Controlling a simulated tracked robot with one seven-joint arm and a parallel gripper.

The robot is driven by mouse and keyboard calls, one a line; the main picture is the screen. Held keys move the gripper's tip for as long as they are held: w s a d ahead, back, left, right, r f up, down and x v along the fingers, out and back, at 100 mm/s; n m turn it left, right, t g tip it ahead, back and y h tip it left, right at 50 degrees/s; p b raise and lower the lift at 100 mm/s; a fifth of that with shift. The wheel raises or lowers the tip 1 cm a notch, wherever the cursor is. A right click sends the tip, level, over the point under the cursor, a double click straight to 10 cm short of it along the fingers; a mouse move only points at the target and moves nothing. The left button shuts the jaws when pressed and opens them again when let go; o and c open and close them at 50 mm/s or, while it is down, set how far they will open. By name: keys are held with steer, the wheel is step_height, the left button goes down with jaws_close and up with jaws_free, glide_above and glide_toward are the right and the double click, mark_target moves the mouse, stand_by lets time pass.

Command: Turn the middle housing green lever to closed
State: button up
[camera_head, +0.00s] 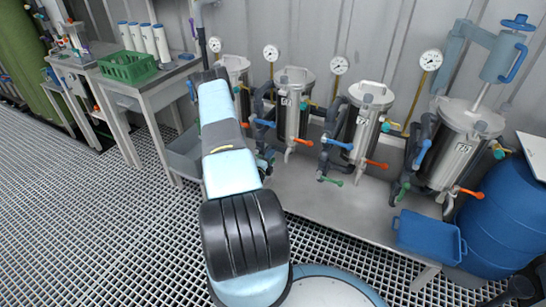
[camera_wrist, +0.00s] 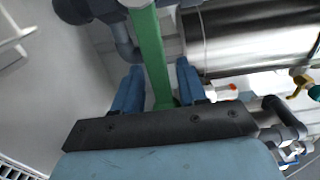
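In the wrist view a long green lever (camera_wrist: 148,38) runs down between the two blue fingers of my gripper (camera_wrist: 160,68). The fingers are apart, one on each side of the lever, with gaps visible. A shiny steel housing (camera_wrist: 245,38) lies just right of the lever. In the head view several steel housings stand in a row, among them one left of centre (camera_head: 293,102) and one right of it (camera_head: 366,118). Green levers show low by the right-of-centre housing (camera_head: 331,181) and the far right one (camera_head: 402,191). My arm hides my gripper there, so I cannot tell which housing it is at.
Blue levers (camera_head: 338,143) and orange levers (camera_head: 376,164) stick out from the housings. Dark pipes run beside them. A blue bin (camera_head: 430,238) and a blue barrel (camera_head: 510,215) stand at right. A table with a green crate (camera_head: 127,67) is at left. The grating floor is clear.

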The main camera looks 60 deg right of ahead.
steer(key=s+a, duration=0.1)
steer(key=a, duration=1.2)
steer(key=shift+s+a, duration=0.35)
steer(key=shift+a, duration=0.05)
